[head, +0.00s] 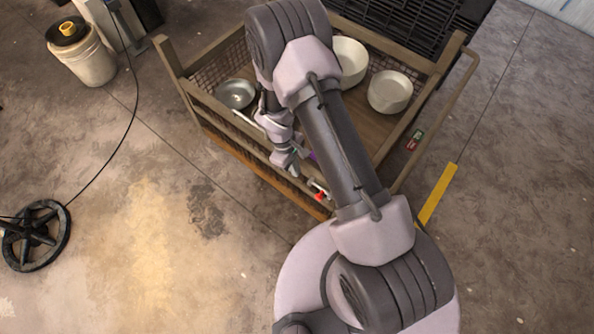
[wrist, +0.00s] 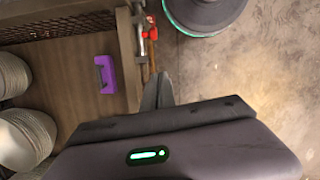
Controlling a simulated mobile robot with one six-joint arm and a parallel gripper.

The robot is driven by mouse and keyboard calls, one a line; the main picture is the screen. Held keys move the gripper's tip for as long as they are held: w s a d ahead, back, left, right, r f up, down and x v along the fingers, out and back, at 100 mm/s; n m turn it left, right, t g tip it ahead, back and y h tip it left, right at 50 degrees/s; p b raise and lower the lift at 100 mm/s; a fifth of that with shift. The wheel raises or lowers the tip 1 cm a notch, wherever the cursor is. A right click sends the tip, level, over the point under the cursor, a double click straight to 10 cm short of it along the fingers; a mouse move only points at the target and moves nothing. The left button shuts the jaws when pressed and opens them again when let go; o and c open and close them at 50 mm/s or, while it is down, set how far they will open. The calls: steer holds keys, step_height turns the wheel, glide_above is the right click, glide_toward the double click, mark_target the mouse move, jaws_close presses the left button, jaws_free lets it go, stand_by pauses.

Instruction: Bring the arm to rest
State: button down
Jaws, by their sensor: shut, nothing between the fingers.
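My gripper (head: 286,163) hangs from my bent arm near the front wooden rail of the crate (head: 205,108) in the head view. It is shut and empty. In the wrist view its fingers (wrist: 158,92) are together, beside the rail's outer side and over the floor. My arm hides the middle of the crate in the head view.
The crate holds white bowls (head: 390,92), a metal pan (head: 236,94) and a purple object (wrist: 105,74). A red-handled clamp (head: 320,195) is on the rail. A bucket (head: 85,58) and a black wheel (head: 35,236) stand left; the left floor is mostly clear.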

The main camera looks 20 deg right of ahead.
stand_by(0.3)
step_height(320, 180, up, 27)
steer(key=m+t+y+b, duration=0.1)
steer(key=m+t, duration=0.2)
steer(key=m, duration=0.4)
steer(key=s+a+r+m+t+y+b, duration=0.1)
steer(key=s+r+m+t, duration=0.3)
steer(key=s+r, duration=1)
steer(key=shift+s+a+r+m+t+y, duration=0.35)
steer(key=shift+s+m+y, duration=0.25)
steer(key=shift+m+y, duration=0.4)
